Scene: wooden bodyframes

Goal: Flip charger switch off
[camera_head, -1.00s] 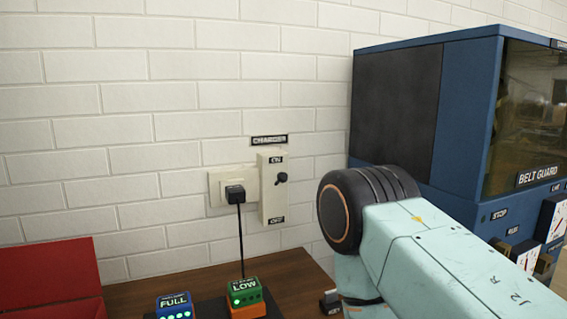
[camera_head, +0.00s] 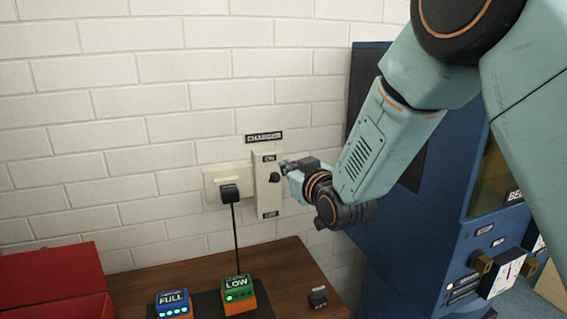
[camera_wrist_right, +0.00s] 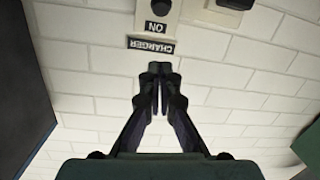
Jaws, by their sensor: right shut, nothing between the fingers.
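The charger switch is a cream wall box (camera_head: 267,196) with an ON label at its top and an OFF label at its bottom. Its dark round knob (camera_head: 275,179) sits nearer ON. A CHARGER sign (camera_head: 264,137) is above. My right gripper (camera_head: 286,165) is shut and empty, by the upper right of the knob; contact cannot be told. In the right wrist view, upside down, the shut fingertips (camera_wrist_right: 159,70) point toward the CHARGER sign (camera_wrist_right: 151,46), with the knob (camera_wrist_right: 153,27) beyond. My left gripper is out of view.
A black plug (camera_head: 229,192) with a cord sits in the socket left of the switch. On the wooden table (camera_head: 290,265) are a blue FULL block (camera_head: 173,302), a green LOW block (camera_head: 238,287) and a red box (camera_head: 50,275). A blue BELT GUARD machine (camera_head: 400,250) stands at right.

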